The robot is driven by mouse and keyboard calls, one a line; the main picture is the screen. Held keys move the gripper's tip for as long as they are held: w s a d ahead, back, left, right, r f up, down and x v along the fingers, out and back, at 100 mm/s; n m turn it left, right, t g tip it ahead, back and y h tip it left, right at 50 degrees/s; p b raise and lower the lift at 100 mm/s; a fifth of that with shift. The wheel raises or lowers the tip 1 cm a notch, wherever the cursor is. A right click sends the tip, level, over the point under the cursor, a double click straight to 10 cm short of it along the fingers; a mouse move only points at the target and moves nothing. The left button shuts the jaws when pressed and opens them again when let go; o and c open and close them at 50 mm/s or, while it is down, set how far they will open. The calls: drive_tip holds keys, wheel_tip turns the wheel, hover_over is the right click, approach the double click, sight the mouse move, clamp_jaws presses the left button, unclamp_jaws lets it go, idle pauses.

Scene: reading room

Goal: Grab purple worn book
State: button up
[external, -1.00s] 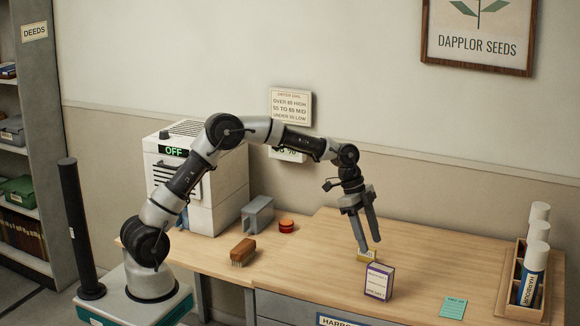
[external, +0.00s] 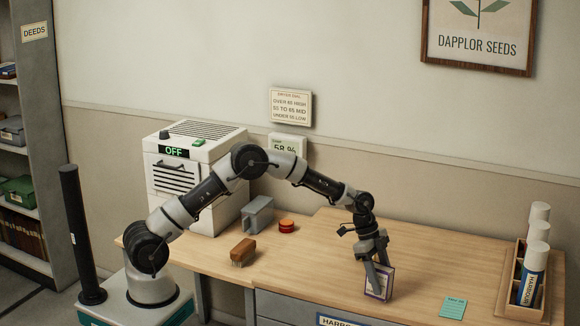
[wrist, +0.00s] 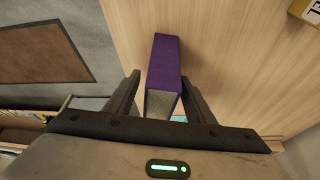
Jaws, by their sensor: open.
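The purple book (external: 386,284) stands upright near the front edge of the wooden desk, with a pale cover face towards the external camera. In the wrist view its purple side (wrist: 165,62) and pale page edge show. My gripper (external: 377,277) is over the book, pointing down. In the wrist view my gripper (wrist: 160,80) is open, one finger on each side of the book, with a visible gap on the left and a narrower one on the right. Whether the right finger touches the book is hard to tell.
A brush (external: 243,251), red discs (external: 287,226) and a grey metal holder (external: 258,214) are to the left. A teal note (external: 453,308) and a wooden rack (external: 506,280) with white-capped tubes are to the right. Desk between is clear.

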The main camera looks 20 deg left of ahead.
drive_tip(key=shift+x, duration=1.1)
drive_tip(key=shift+r, duration=0.1)
clamp_jaws()
